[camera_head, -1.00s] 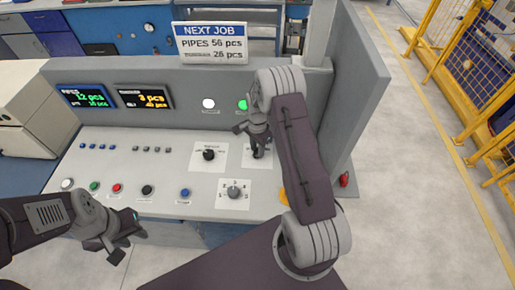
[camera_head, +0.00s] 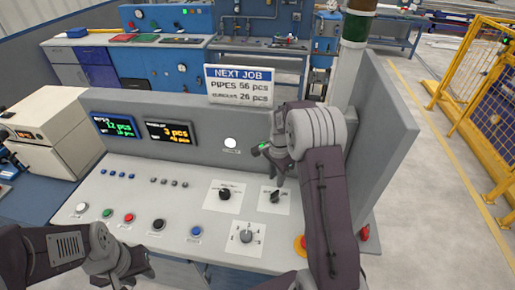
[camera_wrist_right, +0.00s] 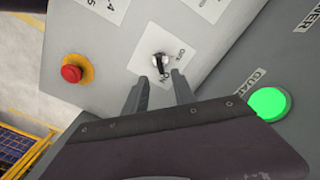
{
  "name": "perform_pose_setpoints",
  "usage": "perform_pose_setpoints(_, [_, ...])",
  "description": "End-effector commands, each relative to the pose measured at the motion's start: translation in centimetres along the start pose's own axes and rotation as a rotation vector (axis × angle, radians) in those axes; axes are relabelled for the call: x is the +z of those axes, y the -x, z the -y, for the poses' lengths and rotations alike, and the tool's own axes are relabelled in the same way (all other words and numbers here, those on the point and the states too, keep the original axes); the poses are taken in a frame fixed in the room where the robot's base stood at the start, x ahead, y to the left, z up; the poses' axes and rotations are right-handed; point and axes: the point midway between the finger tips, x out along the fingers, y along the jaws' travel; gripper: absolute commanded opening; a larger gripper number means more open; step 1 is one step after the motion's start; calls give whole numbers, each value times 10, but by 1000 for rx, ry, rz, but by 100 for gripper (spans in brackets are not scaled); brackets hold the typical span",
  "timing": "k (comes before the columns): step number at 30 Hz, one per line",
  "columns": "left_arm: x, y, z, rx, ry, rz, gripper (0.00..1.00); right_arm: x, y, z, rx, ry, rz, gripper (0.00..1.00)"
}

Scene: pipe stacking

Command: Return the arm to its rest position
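My right gripper (camera_head: 277,178) hangs over the right part of the control console (camera_head: 165,195), just above and behind a black rotary switch (camera_head: 275,197). My right arm reaches in from the bottom right. My left gripper (camera_head: 134,268) is low at the left, in front of the console's front edge, with nothing visible in it; its finger opening is unclear.
A red emergency button (camera_wrist_right: 72,73) on a yellow base is near the right gripper. A green lit lamp (camera_wrist_right: 269,104) is on the upright panel. The console's right side wall (camera_head: 385,150) stands close to my right arm. Open floor (camera_head: 440,220) lies to the right.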

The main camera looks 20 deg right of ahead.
Motion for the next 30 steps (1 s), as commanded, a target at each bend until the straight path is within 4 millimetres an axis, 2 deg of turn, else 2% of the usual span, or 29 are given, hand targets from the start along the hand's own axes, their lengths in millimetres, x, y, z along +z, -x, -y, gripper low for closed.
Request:
perform_pose_setpoints(4, [0,-1,0,0,0,0,34,3,0,2,-3,9,-1,32])
perform_pose_setpoints(7, [1,-6,0,0,0,0,34,14,23,17,-58,46,-27,32])
perform_pose_setpoints(8, [1,-8,0,0,0,0,34,22,31,16,-70,63,-31,32])
perform_pose_setpoints(11, [2,-14,0,0,0,0,34,61,49,-7,-84,144,-32,32])
perform_pose_setpoints(14, [2,-19,0,0,0,0,34,98,52,-44,-95,339,-36,32])
perform_pose_setpoints(18, [2,-23,0,0,0,0,34,135,35,-110,-97,725,-46,32])
perform_pose_setpoints(21, [2,-22,0,0,0,0,34,146,15,-153,-77,1011,-45,32])
perform_pose_setpoints(23, [2,-22,0,0,0,0,34,148,5,-165,-65,1141,-41,32])
perform_pose_setpoints(27, [2,-22,0,0,0,0,34,146,5,-157,-88,1306,-77,32])
perform_pose_setpoints(30, [2,-22,0,0,0,0,34,146,5,-157,-87,1331,-78,32])
